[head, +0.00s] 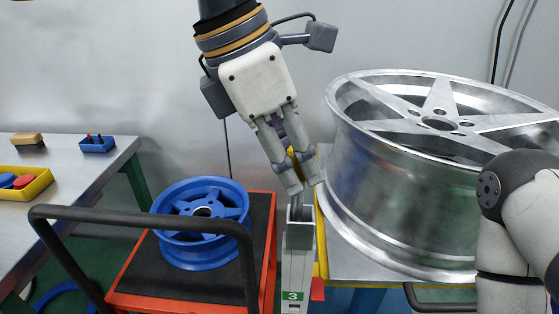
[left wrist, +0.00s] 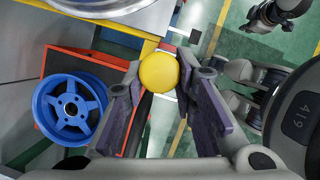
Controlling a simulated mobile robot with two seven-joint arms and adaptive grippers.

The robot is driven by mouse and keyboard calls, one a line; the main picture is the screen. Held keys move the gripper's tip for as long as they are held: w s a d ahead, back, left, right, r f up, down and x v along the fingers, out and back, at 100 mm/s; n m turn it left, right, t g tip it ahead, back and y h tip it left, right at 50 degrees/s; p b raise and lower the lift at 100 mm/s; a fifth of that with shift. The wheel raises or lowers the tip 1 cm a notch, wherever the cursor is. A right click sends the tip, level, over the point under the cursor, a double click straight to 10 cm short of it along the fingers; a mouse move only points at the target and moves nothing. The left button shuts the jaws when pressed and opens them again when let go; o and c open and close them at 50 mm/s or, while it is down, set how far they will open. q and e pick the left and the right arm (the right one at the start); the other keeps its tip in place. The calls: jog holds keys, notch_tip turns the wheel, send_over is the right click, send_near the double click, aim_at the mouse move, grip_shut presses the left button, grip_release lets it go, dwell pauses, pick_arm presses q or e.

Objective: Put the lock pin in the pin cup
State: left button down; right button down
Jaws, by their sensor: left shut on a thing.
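My left gripper (head: 305,187) points down and is shut on the lock pin. The pin's round yellow head (left wrist: 158,72) shows between the fingers in the left wrist view. In the head view, a bit of yellow (head: 292,156) shows behind the fingers. A grey, square, open-topped holder (head: 298,240) with a green label 3, seemingly the pin cup, stands right below the fingertips. A thin grey piece shows at its mouth, but I cannot tell how deep the pin sits. My right gripper is not clearly in view.
A blue wheel (head: 202,222) lies on a black-topped red cart (head: 190,284) at left. A large silver wheel (head: 395,190) stands close on the right. My black-jointed right arm is at the right edge.

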aim_at(297, 201)
pick_arm(q)
jog(key=shift+d+f, duration=0.1)
jog(key=shift+f, duration=0.55)
jog(key=shift+s+d+r, duration=0.15)
jog(key=shift+s+d, duration=0.15)
jog(key=shift+d, duration=0.05)
jog(key=shift+w+a+f, duration=0.2)
jog(key=shift+d+f, duration=0.1)
jog(key=shift+f, duration=0.1)
pick_arm(e)
jog(key=shift+s+d+f, duration=0.1)
jog(key=shift+s+d, duration=0.15)
jog(key=shift+s, duration=0.1)
pick_arm(q)
jog(key=shift+f, duration=0.2)
jog(key=c, duration=1.3)
grip_release()
